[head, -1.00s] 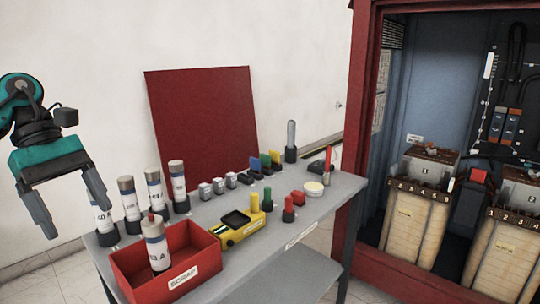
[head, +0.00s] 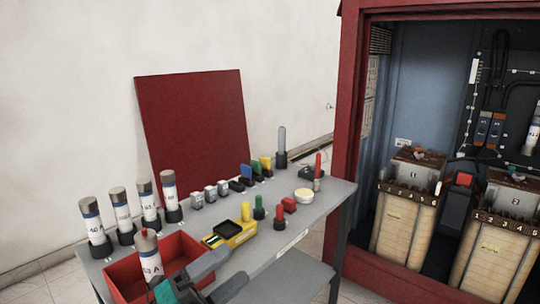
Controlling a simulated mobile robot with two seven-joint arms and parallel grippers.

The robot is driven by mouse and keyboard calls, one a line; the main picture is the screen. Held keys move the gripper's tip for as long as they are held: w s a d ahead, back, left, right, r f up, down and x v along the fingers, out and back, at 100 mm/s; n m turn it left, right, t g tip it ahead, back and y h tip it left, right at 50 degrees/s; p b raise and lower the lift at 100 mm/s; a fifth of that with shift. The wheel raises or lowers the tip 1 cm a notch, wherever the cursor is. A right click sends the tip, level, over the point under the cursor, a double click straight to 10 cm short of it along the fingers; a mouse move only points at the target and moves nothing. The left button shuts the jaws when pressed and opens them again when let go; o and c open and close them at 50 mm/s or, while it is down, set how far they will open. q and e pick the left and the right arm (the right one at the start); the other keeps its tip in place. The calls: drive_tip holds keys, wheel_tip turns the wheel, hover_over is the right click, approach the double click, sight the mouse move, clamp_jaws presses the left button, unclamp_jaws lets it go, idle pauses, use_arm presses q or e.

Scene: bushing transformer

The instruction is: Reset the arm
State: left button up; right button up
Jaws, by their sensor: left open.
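My left gripper (head: 233,265) shows at the bottom of the head view, its teal body cut off by the lower edge. Its two grey fingers are apart, point to the right, and have nothing between them. They lie in front of the right side of the red scrap box (head: 122,271) and hide its label. A white fuse (head: 150,262) with a grey base and a red-topped cap stands tilted in the box, left of the gripper and apart from its fingers. My right gripper is out of view.
The grey table (head: 283,220) holds several upright fuses (head: 119,208), a yellow meter (head: 229,232), coloured caps and small blocks. A red panel (head: 192,130) leans on the wall behind. An open red cabinet (head: 346,130) with transformers stands at the right.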

use_arm(q)
drive_tip(key=s+a+f+n+y, duration=0.3)
drive_tip(key=s+f+n+y, duration=0.2)
drive_tip(key=f+n, duration=0.3)
drive_tip(key=s+a+f+n+g+y+p, duration=0.1)
drive_tip(key=s+a+f+n+y, duration=0.2)
drive_tip(key=s+f+n+y, duration=0.2)
drive_tip(key=s+a+f+n+y, duration=0.4)
drive_tip(key=s+f+n+y, duration=0.2)
drive_tip(key=f+n, duration=0.5)
drive_tip(key=n, duration=0.3)
drive_tip(key=shift+f+n+y+p, duration=0.35)
drive_tip(key=shift+f+n+y, duration=0.05)
